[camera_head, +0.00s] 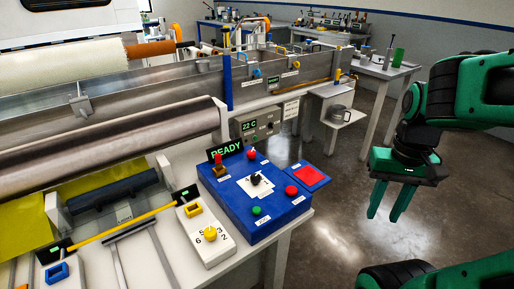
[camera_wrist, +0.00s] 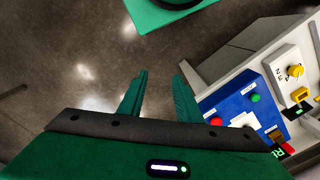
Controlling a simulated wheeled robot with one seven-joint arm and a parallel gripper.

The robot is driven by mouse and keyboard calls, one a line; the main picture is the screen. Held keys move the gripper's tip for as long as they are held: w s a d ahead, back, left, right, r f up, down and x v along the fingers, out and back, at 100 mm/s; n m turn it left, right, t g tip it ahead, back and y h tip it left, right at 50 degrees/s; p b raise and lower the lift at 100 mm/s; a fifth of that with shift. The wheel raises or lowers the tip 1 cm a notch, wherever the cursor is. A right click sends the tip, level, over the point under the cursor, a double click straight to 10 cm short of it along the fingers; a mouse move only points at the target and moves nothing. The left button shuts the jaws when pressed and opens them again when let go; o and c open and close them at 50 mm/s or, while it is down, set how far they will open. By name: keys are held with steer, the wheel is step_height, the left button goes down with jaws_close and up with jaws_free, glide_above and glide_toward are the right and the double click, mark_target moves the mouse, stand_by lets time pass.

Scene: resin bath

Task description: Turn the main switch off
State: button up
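A blue control box (camera_head: 236,218) stands on the white bench. It carries a black knob (camera_head: 256,179) on a white plate, a red knob (camera_head: 251,154) at the back, a red button (camera_head: 291,190), a green button (camera_head: 257,211) and a red-topped lever (camera_head: 218,160). The labels are too small to read, so I cannot tell which is the main switch. A display (camera_head: 225,150) reads READY. My gripper (camera_head: 383,217) is open and empty, pointing down over the floor, right of the box and apart from it. In the wrist view the box (camera_wrist: 240,98) is right of my gripper (camera_wrist: 160,78).
A white panel (camera_head: 207,239) with a yellow numbered dial sits left of the box. A red pad (camera_head: 311,176) lies at its right. A long metal bath (camera_head: 180,90) and roller (camera_head: 110,135) stand behind. Open floor (camera_head: 340,210) lies between bench and arm.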

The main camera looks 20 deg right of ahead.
steer(key=o, duration=0.4)
steer(key=shift+s+r, duration=0.2)
steer(key=shift+s, duration=0.1)
steer(key=w+r+n, duration=0.4)
steer(key=w+n, duration=0.1)
steer(key=w, duration=0.9)
steer(key=n, duration=1.4)
glide_above(251, 152)
step_height(251, 152, down, 7)
step_height(251, 152, down, 10)
steer(key=shift+s+f, duration=0.1)
steer(key=shift+f, duration=0.1)
